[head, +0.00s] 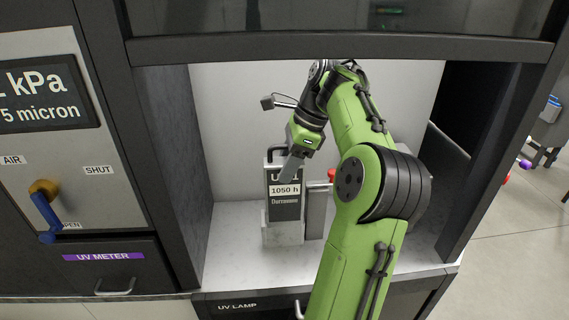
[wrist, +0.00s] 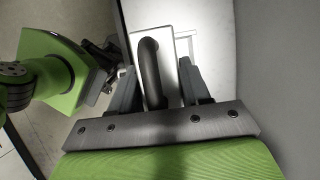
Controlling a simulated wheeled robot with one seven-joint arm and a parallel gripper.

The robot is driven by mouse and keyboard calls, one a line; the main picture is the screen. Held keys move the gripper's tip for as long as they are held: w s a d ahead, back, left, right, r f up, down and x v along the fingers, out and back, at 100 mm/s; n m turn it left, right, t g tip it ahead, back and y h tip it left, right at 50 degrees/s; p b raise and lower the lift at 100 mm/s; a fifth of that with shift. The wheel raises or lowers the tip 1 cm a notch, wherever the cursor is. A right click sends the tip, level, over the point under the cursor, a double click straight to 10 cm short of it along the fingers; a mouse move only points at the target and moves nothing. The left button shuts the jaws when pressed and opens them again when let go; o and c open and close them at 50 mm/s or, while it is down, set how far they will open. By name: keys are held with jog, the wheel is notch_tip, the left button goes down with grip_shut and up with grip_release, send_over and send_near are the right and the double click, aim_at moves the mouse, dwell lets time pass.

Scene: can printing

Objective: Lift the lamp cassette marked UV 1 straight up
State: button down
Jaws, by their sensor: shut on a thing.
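The lamp cassette (head: 285,212) is a dark upright box in the recess, with a white 1050 h label. Its top marking is partly hidden by my gripper, so I cannot read the full UV number. Its lower end is at a light grey block (head: 283,234); I cannot tell whether it is seated in it or raised. My gripper (head: 288,167) is at the top of the cassette, shut on its dark handle. The wrist view shows the curved handle (wrist: 151,72) on the pale cassette top (wrist: 172,50), between the two grey fingers of my gripper (wrist: 158,75).
A grey post (head: 316,212) and a red part (head: 331,174) stand close right of the cassette. Dark recess walls (head: 175,160) and a top beam (head: 340,47) frame the opening. At left are a blue-handled valve (head: 46,212) and a UV METER drawer (head: 105,265).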

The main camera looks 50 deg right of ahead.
jog(key=s+a+b, duration=0.7)
jog(key=s+a, duration=0.1)
jog(key=a, duration=0.2)
jog(key=shift+s, duration=0.25)
jog(key=shift+w+d+f+b, duration=0.1)
jog(key=shift+f+b, duration=0.1)
jog(key=shift+b, duration=0.15)
